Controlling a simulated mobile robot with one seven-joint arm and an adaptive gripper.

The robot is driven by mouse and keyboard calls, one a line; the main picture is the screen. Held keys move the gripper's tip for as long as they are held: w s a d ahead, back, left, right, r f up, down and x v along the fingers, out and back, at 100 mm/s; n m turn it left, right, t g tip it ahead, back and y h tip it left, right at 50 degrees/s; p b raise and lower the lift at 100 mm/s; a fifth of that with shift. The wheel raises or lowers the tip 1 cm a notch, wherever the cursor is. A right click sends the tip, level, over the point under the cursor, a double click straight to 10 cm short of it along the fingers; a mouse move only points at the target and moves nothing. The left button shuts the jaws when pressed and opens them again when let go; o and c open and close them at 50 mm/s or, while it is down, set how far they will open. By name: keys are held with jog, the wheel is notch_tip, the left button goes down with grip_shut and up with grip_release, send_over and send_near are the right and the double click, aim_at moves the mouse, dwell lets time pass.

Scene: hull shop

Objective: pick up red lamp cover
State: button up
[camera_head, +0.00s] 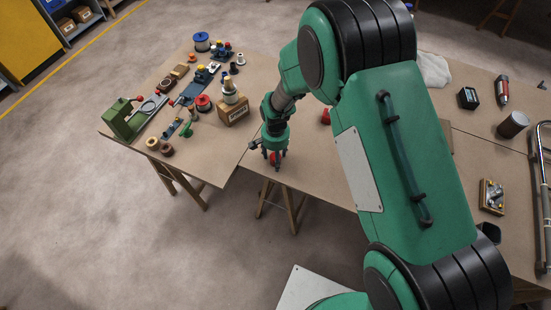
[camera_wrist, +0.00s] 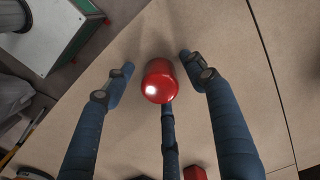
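The red lamp cover (camera_wrist: 160,84), glossy, rounded and cylinder-like, is on the brown table top. In the wrist view it sits between the spread fingers of my gripper (camera_wrist: 157,66). Gaps show between it and the left and right fingertips. The third finger lies just below it in the picture; I cannot tell whether it touches. In the head view my gripper (camera_head: 273,159) points down near the table's front edge, with some red showing at its fingers. It is open.
A second red object (camera_head: 325,117) stands on the table behind my arm; a red piece (camera_wrist: 195,173) shows at the wrist view's lower edge. A box (camera_head: 233,112) and a green vise-like tool (camera_head: 124,120) are to the left. Table near my gripper is mostly clear.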

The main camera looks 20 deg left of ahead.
jog(key=c, duration=0.9)
jog(key=shift+r, duration=0.15)
jog(key=shift+r, duration=0.6)
notch_tip(320, 180, up, 2)
jog(key=shift+r+p, duration=0.15)
jog(key=shift+p, duration=0.25)
jog(key=s+d, duration=0.3)
jog(key=s, duration=0.1)
jog(key=s+d+p, duration=0.1)
jog(key=s+d, duration=0.3)
jog(key=s+d+r, duration=0.1)
jog(key=s+d, duration=0.2)
jog(key=s, duration=0.1)
jog(key=shift+d+r, duration=0.1)
jog(key=shift+d, duration=0.25)
